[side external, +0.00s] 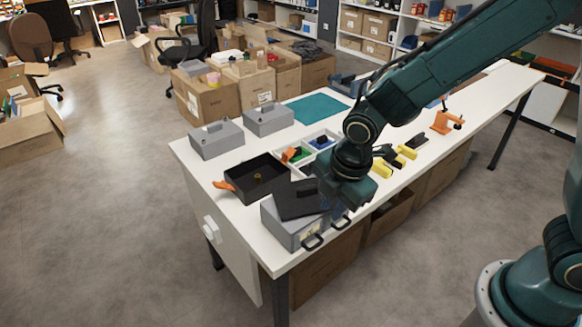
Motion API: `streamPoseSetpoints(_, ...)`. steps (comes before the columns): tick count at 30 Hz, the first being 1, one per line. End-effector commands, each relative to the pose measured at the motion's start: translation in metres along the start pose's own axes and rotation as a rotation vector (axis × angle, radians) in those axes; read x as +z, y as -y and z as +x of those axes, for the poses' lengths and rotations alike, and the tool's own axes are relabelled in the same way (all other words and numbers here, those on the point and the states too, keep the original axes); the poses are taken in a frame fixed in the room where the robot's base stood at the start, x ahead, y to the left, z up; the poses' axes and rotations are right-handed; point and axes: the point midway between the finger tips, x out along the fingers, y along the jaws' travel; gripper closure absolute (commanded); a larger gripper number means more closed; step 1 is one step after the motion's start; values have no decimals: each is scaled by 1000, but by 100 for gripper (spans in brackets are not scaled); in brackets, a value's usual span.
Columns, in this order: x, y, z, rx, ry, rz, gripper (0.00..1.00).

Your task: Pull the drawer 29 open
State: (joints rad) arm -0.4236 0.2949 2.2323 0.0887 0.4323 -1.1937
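A grey drawer box (283,228) stands at the near front corner of the white table. Its front faces lower right and has two dark loop handles: the left handle (313,242) and the right handle (341,222). A pale label sits above the left handle, but its number is too small to read, so I cannot tell which drawer is 29. My gripper (340,209) points down at the box's right end, close to the right handle. Its fingers are mostly hidden or too small, so I cannot tell whether they are open or touch the handle. Both drawers look shut.
A dark slab (301,199) lies on the box. Behind it stand a black open tray (257,181) and two grey lidded boxes (216,139). A white divided tray (309,144) and yellow-black tools (391,161) are near my arm. The floor before the table's front left is clear.

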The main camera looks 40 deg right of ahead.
Motion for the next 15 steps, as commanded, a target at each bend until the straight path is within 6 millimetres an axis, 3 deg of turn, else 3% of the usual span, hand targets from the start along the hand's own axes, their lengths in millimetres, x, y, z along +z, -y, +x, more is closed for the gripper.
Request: streamPoseSetpoints(15,1,1,44,-5,2,3,82)
